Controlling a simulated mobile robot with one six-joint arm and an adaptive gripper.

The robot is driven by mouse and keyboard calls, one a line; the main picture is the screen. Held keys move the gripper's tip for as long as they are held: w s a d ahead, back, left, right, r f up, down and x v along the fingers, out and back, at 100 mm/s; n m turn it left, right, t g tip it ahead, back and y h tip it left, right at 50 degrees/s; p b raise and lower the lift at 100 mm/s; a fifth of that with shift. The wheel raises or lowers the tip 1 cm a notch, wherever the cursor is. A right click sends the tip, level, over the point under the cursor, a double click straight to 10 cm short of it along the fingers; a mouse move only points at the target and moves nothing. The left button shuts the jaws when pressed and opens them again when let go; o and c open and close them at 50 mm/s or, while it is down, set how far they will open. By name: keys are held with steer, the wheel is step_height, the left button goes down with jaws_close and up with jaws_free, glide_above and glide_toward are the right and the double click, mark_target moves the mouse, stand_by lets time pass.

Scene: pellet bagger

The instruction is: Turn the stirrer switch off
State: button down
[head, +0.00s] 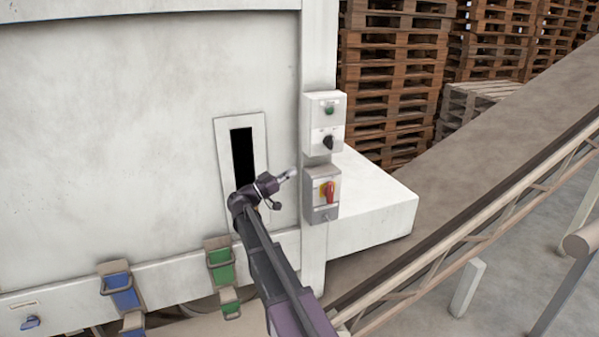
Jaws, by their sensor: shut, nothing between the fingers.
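Two control boxes are mounted one above the other on the white post. The upper white box (313,124) has a green round button or lamp (328,110) and a black rotary knob (328,143). The lower grey box (318,186) carries a red handle (329,192) on a yellow plate, and the handle looks roughly upright. No label is readable, so I cannot tell which one is the stirrer switch. My gripper (290,174) is shut and empty. It appears left of the grey box, pointing towards the boxes, with a visible gap to them in the picture.
A dark slot in a white frame (256,126) is in the panel behind my arm. Blue (122,290) and green (221,265) latches sit along the panel's lower edge. A white block (375,200) stands right of the post. A conveyor railing (490,220) crosses the right; pallets (392,80) stand behind.

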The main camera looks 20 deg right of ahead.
steer(key=shift+a+f, duration=0.4)
steer(key=shift+a, duration=0.05)
